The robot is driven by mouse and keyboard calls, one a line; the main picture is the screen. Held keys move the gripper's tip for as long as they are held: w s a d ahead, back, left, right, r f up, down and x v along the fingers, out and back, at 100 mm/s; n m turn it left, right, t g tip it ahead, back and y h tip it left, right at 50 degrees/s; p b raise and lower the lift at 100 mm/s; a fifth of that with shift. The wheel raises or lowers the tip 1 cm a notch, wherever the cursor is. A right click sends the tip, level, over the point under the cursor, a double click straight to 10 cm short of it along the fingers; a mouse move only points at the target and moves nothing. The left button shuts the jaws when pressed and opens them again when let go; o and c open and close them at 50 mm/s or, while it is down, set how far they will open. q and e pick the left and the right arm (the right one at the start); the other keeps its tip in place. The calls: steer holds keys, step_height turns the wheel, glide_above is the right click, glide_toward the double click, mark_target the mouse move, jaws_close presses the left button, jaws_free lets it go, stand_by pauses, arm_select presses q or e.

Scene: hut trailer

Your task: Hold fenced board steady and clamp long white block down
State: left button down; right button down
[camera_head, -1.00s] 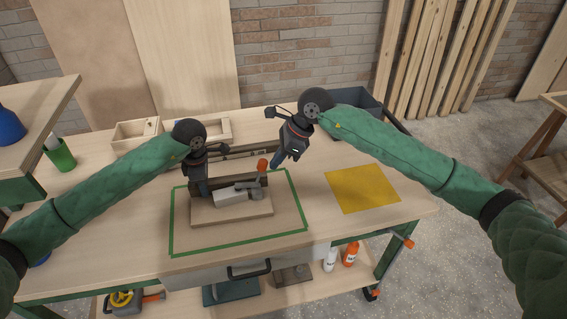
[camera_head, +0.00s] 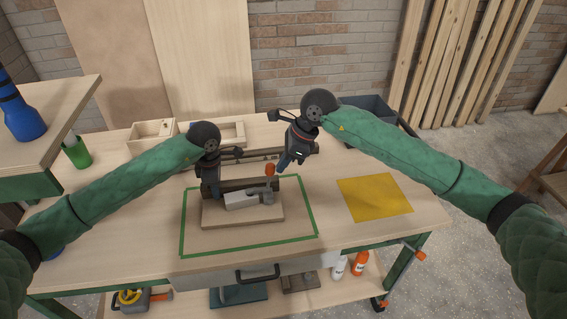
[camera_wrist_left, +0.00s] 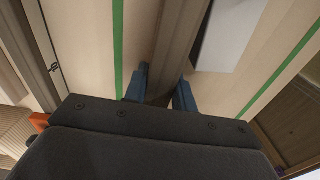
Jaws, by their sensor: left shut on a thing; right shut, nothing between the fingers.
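The fenced board (camera_head: 225,219) lies inside a green-taped rectangle on the workbench, with a dark brown fence (camera_head: 245,184) along its far side. The long white block (camera_head: 238,201) lies on the board in front of the fence; part of it also shows in the left wrist view (camera_wrist_left: 228,38). A grey clamp (camera_head: 267,197) with an upright orange handle (camera_head: 270,170) stands at the block's right end. My left gripper (camera_head: 214,193) is shut on the fence's left part, which sits between its blue fingers (camera_wrist_left: 162,88). My right gripper (camera_head: 283,164) is shut and empty, just right of the handle.
A yellow sheet (camera_head: 375,197) lies on the bench to the right. Open wooden boxes (camera_head: 153,133) and a long dark rail (camera_head: 262,156) are behind the board. A dark bin (camera_head: 368,109) is at the back right. The bench in front of the board is clear.

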arm_select(q)
steer(key=shift+d, duration=0.15)
arm_select(e)
steer(key=d+r, duration=0.7)
steer(key=r, duration=0.2)
steer(key=shift+d, duration=0.3)
steer(key=shift+w, duration=0.1)
arm_select(q)
steer(key=c, duration=1.1)
jaws_free()
arm_select(e)
steer(key=shift+f, duration=0.1)
arm_select(q)
steer(key=shift+o, duration=0.2)
